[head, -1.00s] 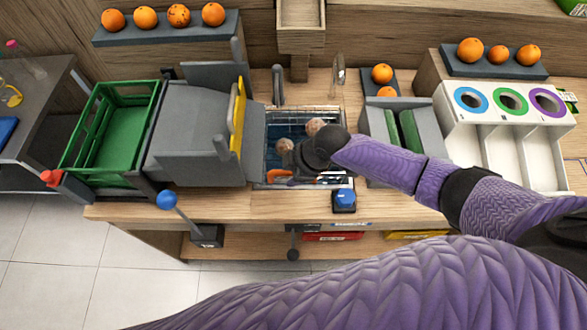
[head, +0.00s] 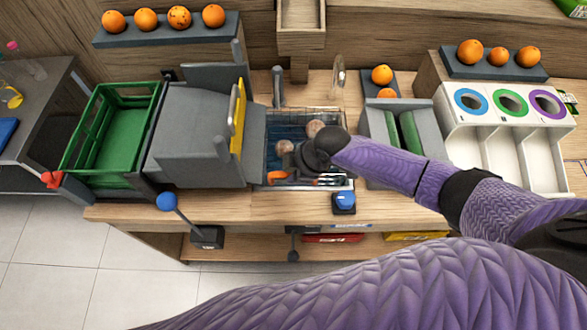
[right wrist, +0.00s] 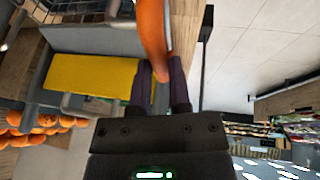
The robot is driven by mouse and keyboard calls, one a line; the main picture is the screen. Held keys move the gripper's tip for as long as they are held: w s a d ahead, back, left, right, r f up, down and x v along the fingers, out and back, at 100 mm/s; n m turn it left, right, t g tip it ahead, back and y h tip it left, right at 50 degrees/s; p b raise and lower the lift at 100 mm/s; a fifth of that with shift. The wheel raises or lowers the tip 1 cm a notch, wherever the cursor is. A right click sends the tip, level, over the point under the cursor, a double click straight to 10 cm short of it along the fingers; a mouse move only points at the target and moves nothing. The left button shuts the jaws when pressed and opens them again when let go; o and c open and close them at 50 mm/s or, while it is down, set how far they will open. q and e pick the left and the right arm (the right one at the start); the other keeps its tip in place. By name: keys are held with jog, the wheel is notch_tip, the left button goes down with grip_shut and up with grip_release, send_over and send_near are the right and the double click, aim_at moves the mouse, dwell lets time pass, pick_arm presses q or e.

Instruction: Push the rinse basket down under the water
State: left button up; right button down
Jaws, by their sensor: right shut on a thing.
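The wire rinse basket (head: 335,112) sits in the blue water basin (head: 272,128) in the middle of the counter. Two brownish round fruits (head: 284,147) show in it, beside my right gripper. My right gripper (head: 298,172) reaches down over the front of the basket. In the right wrist view, the fingers (right wrist: 161,85) are shut on an orange bar (right wrist: 152,30), which looks like the basket's handle. An orange part (head: 277,176) also shows at the front left of the basin. My gripper and forearm hide much of the basket. My left gripper is out of view.
A grey chute with a yellow panel (head: 237,112) stands just left of the basin. A green crate (head: 110,130) is farther left. A blue button (head: 344,199) sits in front, and a grey holder with green pads (head: 405,130) stands to the right.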

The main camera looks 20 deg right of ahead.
dwell(0.8)
notch_tip(320, 180, down, 11)
jog(key=b, duration=0.8)
jog(key=shift+s+b, duration=0.1)
jog(key=shift+b, duration=0.25)
jog(key=shift+r, duration=0.15)
jog(key=c, duration=0.8)
grip_release()
jog(key=shift+o, duration=1.1)
jog(key=shift+r, duration=0.1)
